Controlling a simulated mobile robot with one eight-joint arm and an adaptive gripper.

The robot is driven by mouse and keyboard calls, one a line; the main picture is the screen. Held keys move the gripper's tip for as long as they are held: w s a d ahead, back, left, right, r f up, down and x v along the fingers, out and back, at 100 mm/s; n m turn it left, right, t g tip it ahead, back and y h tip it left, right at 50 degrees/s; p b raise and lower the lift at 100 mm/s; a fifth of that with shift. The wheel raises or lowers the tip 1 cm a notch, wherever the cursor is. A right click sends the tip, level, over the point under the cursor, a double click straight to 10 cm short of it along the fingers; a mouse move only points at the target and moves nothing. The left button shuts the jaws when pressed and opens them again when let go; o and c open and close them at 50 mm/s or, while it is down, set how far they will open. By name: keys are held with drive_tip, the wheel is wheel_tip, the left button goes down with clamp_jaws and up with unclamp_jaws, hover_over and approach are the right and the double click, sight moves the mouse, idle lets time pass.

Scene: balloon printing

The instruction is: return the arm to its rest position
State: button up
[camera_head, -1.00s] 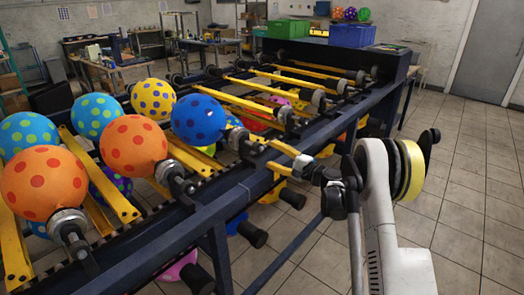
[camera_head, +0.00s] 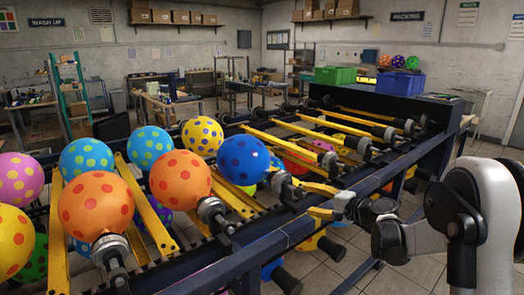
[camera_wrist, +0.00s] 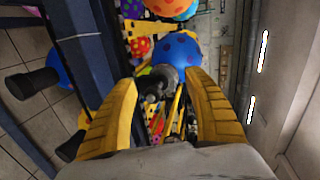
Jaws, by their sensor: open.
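My gripper (camera_head: 320,200) has yellow fingers and is open at the near edge of the machine, just right of the blue spotted balloon (camera_head: 243,160). That balloon sits on a metal holder on the machine. In the wrist view, my gripper (camera_wrist: 163,78) shows its two fingers spread apart, with nothing visibly gripped. The blue balloon (camera_wrist: 178,50) and a dark holder end show beyond and between the fingertips. My arm reaches in from the right of the head view, bent and light grey.
The dark blue machine frame (camera_head: 270,245) runs diagonally beneath my gripper. Orange balloons (camera_head: 180,180) and several others stand on holders to the left. A green crate (camera_head: 335,75) and a blue crate (camera_head: 402,84) stand at the far end. Tiled floor is free at right.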

drive_tip(key=s+a+r+n+g+h, duration=0.2)
drive_tip(key=s+a+r+n, duration=0.1)
drive_tip(key=s, duration=0.6)
drive_tip(key=s+a+r+n+g+h, duration=0.2)
drive_tip(key=s, duration=0.8)
drive_tip(key=s+d+f+n+h, duration=0.2)
drive_tip(key=s, duration=0.8)
drive_tip(key=s+d+f+n+h, duration=0.2)
drive_tip(key=s+n+h, duration=0.1)
drive_tip(key=s, duration=0.8)
drive_tip(key=shift+d+f+g, duration=0.2)
drive_tip(key=shift+d+g, duration=0.05)
drive_tip(key=shift+g, duration=0.05)
